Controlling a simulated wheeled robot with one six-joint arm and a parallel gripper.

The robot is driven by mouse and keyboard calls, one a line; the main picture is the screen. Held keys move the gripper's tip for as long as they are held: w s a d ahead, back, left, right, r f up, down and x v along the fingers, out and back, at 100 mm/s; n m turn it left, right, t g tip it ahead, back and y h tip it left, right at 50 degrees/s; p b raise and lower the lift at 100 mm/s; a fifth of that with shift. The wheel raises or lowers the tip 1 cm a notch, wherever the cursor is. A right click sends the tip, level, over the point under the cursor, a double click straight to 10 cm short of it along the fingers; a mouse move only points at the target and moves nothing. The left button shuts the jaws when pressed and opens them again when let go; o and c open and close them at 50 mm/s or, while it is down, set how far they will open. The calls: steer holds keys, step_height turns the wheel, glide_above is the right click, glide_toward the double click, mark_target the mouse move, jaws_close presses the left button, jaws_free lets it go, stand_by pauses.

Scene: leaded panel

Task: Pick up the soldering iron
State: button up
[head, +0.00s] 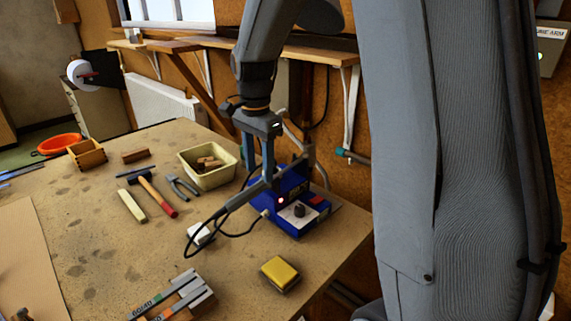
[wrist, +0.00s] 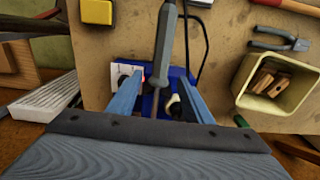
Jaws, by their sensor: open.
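The soldering iron (head: 240,198) has a dark grey handle and rests aslant at the blue soldering station (head: 298,220), with a black cord running from its handle end. In the wrist view the iron (wrist: 166,38) points down the middle, its thin shaft passing between my fingers. My gripper (head: 260,180) is open, its two blue fingers pointing down around the iron, one on each side. In the wrist view my gripper (wrist: 157,85) shows a gap on both sides of the shaft. I cannot tell whether either finger touches it. The stand end is partly hidden by the fingers.
A yellow sponge (head: 280,271) sits in front of the station. A cream bin (head: 188,167) with wooden pieces, pliers (head: 183,188) and a red-handled hammer (head: 158,196) lie to the left. The cork wall and shelf (head: 300,52) rise close behind. The workbench middle (head: 95,240) is fairly clear.

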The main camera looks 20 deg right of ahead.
mark_target(259, 183)
step_height(259, 183, down, 2)
steer(key=shift+s+a+f+p, duration=0.15)
steer(key=shift+f+p, duration=0.1)
steer(key=shift+p, duration=0.25)
steer(key=shift+f+p, duration=0.95)
steer(key=shift+f, duration=1.25)
jaws_close()
